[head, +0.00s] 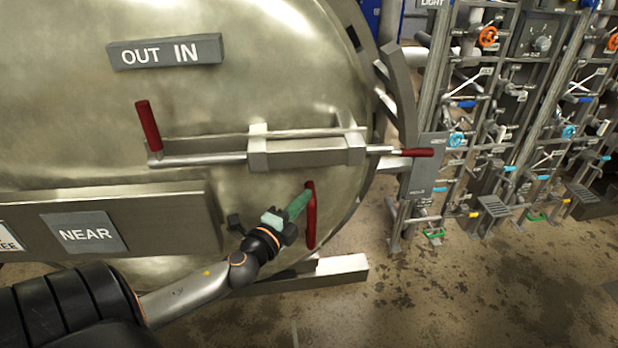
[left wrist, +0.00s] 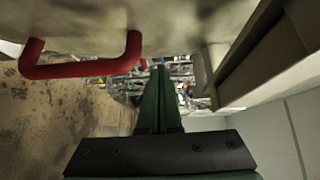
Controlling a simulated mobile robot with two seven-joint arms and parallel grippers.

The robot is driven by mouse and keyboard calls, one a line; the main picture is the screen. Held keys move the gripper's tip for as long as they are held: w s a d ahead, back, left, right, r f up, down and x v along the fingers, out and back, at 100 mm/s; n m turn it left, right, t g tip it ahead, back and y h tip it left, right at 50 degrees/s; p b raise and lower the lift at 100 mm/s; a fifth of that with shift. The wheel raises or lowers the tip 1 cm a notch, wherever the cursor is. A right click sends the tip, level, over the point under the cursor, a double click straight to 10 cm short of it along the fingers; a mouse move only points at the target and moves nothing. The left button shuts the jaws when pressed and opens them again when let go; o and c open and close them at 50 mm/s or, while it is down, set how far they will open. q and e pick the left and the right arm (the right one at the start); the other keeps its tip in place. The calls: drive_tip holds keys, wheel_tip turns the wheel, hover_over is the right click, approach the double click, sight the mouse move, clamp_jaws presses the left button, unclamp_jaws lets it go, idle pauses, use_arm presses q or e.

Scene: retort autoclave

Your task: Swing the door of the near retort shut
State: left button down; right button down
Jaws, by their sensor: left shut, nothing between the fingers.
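The near retort's door (head: 290,95) is a large domed metal plate with a "NEAR" sign (head: 84,233). It fills the left and middle of the head view. A red D-shaped pull handle (head: 311,228) stands upright low on its right part and also shows in the left wrist view (left wrist: 85,69). My left gripper (head: 306,194) has its green fingers shut and empty beside the handle, near its upper end. In the left wrist view the closed fingers (left wrist: 158,72) point past the handle, not around it. I cannot tell whether they touch the door. My right gripper is not in view.
A sliding bolt bar (head: 200,159) with red grips crosses the door above my gripper. An "OUT IN" plate (head: 165,51) is higher up. Pipe racks with valves (head: 487,37) stand at the right. Stained floor (head: 440,285) is open at the lower right.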

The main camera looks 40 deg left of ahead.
use_arm(q)
drive_tip(key=w, duration=0.4)
drive_tip(key=shift+a, duration=0.35)
drive_tip(key=w+a, duration=0.2)
drive_tip(key=shift+a+f, duration=0.15)
drive_tip(key=shift+a, duration=0.15)
drive_tip(key=shift+w+a, duration=0.3)
drive_tip(key=shift+a, duration=0.05)
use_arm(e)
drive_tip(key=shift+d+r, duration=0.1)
